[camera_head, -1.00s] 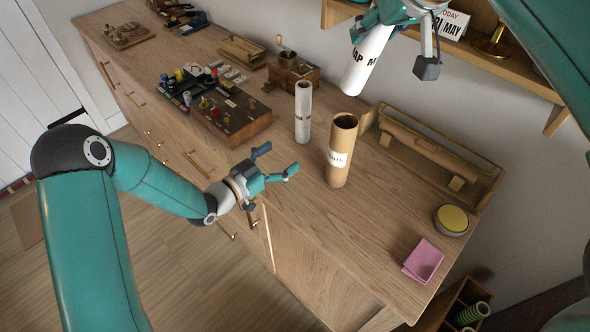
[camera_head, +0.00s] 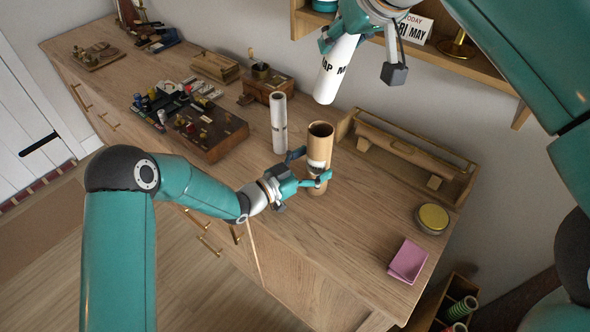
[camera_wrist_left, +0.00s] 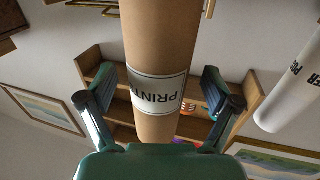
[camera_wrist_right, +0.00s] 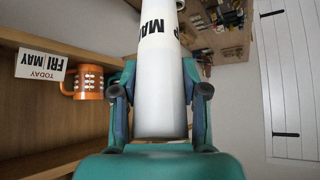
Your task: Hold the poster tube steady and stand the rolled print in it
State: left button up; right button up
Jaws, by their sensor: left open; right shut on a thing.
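The brown poster tube (camera_head: 319,145) stands upright on the wooden counter, its dark open mouth upward. Its white "PRINTS" label shows in the left wrist view (camera_wrist_left: 157,93). My left gripper (camera_head: 308,173) is open, with one finger on each side of the tube; in the left wrist view gaps show between fingers (camera_wrist_left: 162,98) and tube. My right gripper (camera_head: 354,38) is shut on a white rolled print (camera_head: 334,72) with black lettering. The print hangs tilted above the counter, its lower end higher than the tube's mouth and apart from it. It fills the right wrist view's jaws (camera_wrist_right: 162,88).
Another white roll (camera_head: 278,124) stands just left of the tube. A wooden tray (camera_head: 455,172) lies behind to the right, with a yellow-topped tin (camera_head: 432,218) and pink cloth (camera_head: 408,260) nearby. A wall shelf (camera_head: 470,68) is close to my right gripper.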

aim_at(332, 94)
pick_arm(q)
jog(key=shift+x, duration=0.8)
jog(key=shift+c, duration=0.3)
jog(key=c, duration=1.2)
jog(key=shift+c, duration=0.2)
pick_arm(e)
jog(key=shift+f, duration=4.8)
jog(key=o, duration=1.2)
jog(key=shift+f, duration=0.1)
pick_arm(q)
jog(key=shift+s, duration=0.1)
pick_arm(e)
jog(key=v, duration=1.2)
